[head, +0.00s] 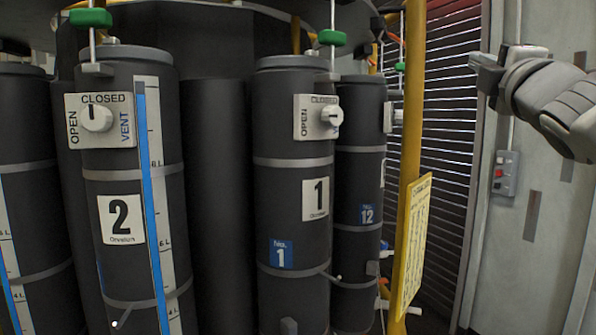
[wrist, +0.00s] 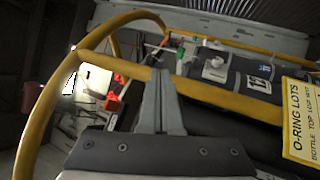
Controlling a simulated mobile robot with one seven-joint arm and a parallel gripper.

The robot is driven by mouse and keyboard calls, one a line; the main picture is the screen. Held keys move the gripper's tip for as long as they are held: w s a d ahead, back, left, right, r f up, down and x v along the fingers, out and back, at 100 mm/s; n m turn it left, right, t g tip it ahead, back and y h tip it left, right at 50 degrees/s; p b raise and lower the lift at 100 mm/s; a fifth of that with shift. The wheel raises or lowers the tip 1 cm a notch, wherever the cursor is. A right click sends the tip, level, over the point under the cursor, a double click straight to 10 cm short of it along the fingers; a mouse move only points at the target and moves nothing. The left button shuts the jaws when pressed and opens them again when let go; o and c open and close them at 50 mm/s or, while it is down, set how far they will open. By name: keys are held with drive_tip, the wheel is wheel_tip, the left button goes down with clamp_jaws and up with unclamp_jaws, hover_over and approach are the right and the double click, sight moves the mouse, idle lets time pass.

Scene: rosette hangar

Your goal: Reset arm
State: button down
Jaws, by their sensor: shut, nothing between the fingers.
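My gripper (head: 490,60) is at the upper right of the head view, raised and clear of the cylinders, on the end of my arm. In the wrist view my gripper (wrist: 160,80) shows with its fingers together and nothing between them. The dark cylinder marked 2 (head: 122,270) stands at the left with a white knob plate (head: 73,104) reading OPEN, CLOSED and VENT. The cylinder marked 1 (head: 290,215) stands at the centre with a similar knob plate (head: 305,117).
A yellow post (head: 411,110) carries a yellow sign (head: 414,245) between the cylinders and my arm. A cylinder marked 12 (head: 358,185) stands behind cylinder 1. A grey wall panel with a switch box (head: 505,172) is at the right. Yellow rails (wrist: 225,95) cross close beyond my gripper.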

drive_tip(key=s+a+f+m+g+h, duration=0.15)
drive_tip(key=f+m+g, duration=0.35)
drive_tip(key=f, duration=0.6)
drive_tip(key=s+a+f+m+g, duration=0.25)
drive_tip(key=f+m, duration=0.35)
drive_tip(key=f, duration=0.5)
drive_tip(key=s+a+f+m+g+y, duration=0.2)
drive_tip(key=s+a+f+m+g, duration=0.1)
drive_tip(key=s+f, duration=0.5)
drive_tip(key=s+a+f+m+g+y, duration=0.2)
drive_tip(key=s+a+f+g, duration=0.4)
drive_tip(key=f, duration=0.8)
drive_tip(key=shift+s+a+f+m, duration=0.15)
drive_tip(key=shift+s+a+m, duration=0.2)
drive_tip(key=shift+s+m, duration=0.65)
drive_tip(key=shift+s+n, duration=0.2)
drive_tip(key=shift+n, duration=0.1)
